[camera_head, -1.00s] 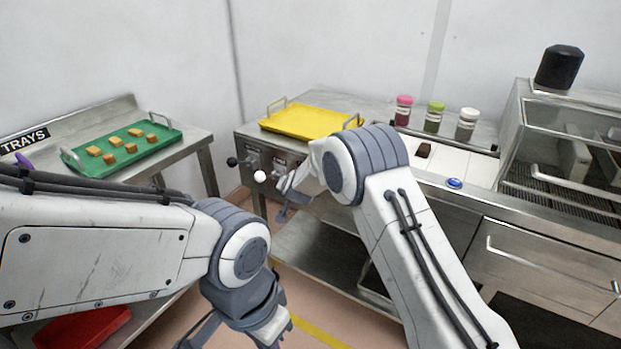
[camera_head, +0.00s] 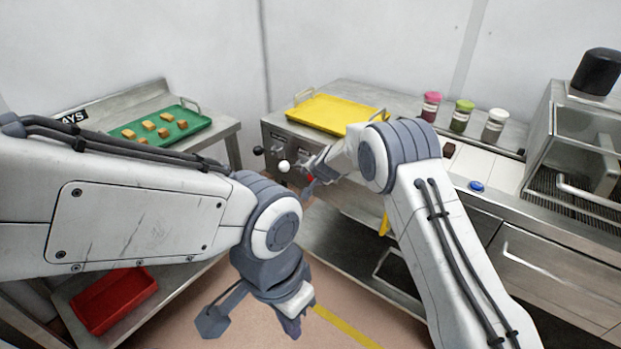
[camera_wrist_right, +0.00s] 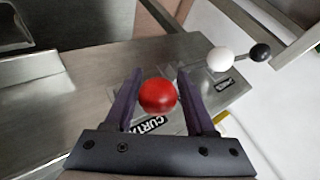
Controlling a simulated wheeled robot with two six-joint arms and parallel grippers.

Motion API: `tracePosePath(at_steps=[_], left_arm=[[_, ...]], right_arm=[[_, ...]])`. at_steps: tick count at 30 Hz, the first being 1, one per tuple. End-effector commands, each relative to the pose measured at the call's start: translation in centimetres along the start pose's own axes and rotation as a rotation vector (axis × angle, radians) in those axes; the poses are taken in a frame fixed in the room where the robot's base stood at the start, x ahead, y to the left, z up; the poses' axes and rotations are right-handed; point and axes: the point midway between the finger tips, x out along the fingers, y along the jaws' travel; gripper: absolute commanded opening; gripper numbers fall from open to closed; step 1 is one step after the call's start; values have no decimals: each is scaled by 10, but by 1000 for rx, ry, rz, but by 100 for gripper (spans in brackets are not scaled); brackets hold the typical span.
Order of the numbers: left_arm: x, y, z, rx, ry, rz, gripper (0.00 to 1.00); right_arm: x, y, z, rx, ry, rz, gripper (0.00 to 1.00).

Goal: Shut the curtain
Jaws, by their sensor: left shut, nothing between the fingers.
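A red ball knob (camera_wrist_right: 158,96) sits in front of a metal panel, beside a label (camera_wrist_right: 160,124) that reads "CURTA", the rest hidden. My right gripper (camera_wrist_right: 157,88) is open in the right wrist view, its two dark fingers on either side of the red knob with gaps visible. In the head view my right gripper (camera_head: 313,180) is at the front of the metal counter. My left gripper (camera_head: 292,328) is low over the floor, shut and empty. I cannot make out the curtain itself.
A white knob (camera_wrist_right: 221,60) and a black knob (camera_wrist_right: 260,52) stand beside the red one. A yellow tray (camera_head: 335,114) lies on the counter above. A green tray (camera_head: 160,127) with several tan pieces is at left, above a red bin (camera_head: 115,300). Jars stand at the back right.

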Motion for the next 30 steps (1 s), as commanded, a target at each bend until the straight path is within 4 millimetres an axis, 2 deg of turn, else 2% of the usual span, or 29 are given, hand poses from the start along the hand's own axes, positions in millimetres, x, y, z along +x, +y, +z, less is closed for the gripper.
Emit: tracePosePath(at_steps=[14,19,23,30], left_arm=[[5,0,0,0,0,0,0],[20,-1,1,0,0,0,0],[25,-2,1,0,0,0,0],[26,-2,1,0,0,0,0]], right_arm=[[-6,2,2,1,-6,3,73],[-26,3,3,0,-5,2,73],[-52,2,2,-1,-4,1,73],[-92,0,0,0,-4,1,73]])
